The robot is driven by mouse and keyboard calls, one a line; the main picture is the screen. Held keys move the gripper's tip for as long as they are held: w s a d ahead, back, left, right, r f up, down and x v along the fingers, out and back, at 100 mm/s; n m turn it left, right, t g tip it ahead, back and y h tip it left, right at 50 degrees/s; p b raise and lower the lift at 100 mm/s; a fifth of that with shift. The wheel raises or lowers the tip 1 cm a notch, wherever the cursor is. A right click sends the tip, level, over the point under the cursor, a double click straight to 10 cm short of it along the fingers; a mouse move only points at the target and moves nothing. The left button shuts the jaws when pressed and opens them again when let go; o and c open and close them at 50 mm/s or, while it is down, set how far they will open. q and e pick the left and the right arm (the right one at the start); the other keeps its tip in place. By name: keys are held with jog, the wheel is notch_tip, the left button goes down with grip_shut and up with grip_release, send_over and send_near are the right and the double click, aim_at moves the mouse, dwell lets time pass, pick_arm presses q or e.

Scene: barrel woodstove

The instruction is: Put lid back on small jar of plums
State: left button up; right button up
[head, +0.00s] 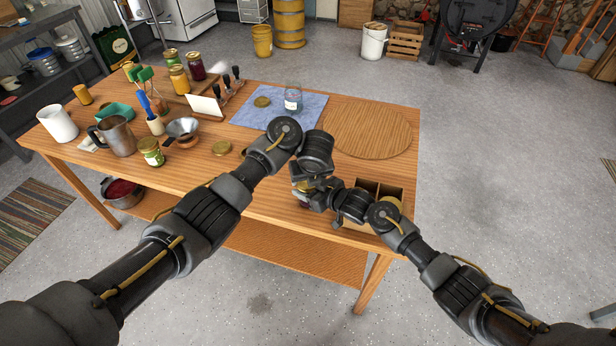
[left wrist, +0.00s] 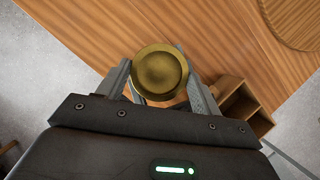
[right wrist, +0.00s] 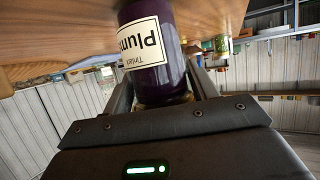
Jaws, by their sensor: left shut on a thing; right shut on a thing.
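The small jar of plums (right wrist: 155,60) is dark purple with a cream label and shows upside down in the right wrist view. My right gripper (right wrist: 163,98) is shut on it, one finger on each side. A round gold lid (left wrist: 160,70) sits between the fingers of my left gripper (left wrist: 160,90), which is shut on it. In the head view my right gripper (head: 316,196) and the left gripper meet near the table's front edge, and they mostly hide the jar and lid. In the left wrist view the lid covers what is below it. I cannot tell whether lid and jar touch.
A divided wooden box (head: 382,187) stands close to the right of my grippers. A round wooden board (head: 368,130) and a blue cloth (head: 262,115) with a glass jar (head: 293,100) lie behind. Another gold lid (head: 222,147) lies left. Jars, a funnel (head: 183,130) and a pitcher (head: 117,137) crowd the left.

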pick_arm(q)
jog(key=shift+s+a+f, duration=0.1)
jog(key=shift+a+f, duration=0.1)
jog(key=shift+f, duration=0.4)
pick_arm(e)
jog(key=shift+s+a+r, duration=0.15)
jog(key=shift+a+r, duration=0.3)
pick_arm(q)
jog(key=o, duration=0.7)
jog(key=shift+v, duration=1.55)
pick_arm(e)
jog(key=shift+f, duration=0.15)
pick_arm(q)
jog(key=shift+s+d+r, duration=0.15)
jog(key=shift+d+r, duration=0.1)
jog(key=shift+r, duration=0.35)
pick_arm(e)
jog(key=shift+d, duration=0.3)
pick_arm(q)
jog(key=shift+a, duration=0.1)
jog(key=shift+c, duration=0.4)
pick_arm(e)
jog(key=shift+f, duration=0.1)
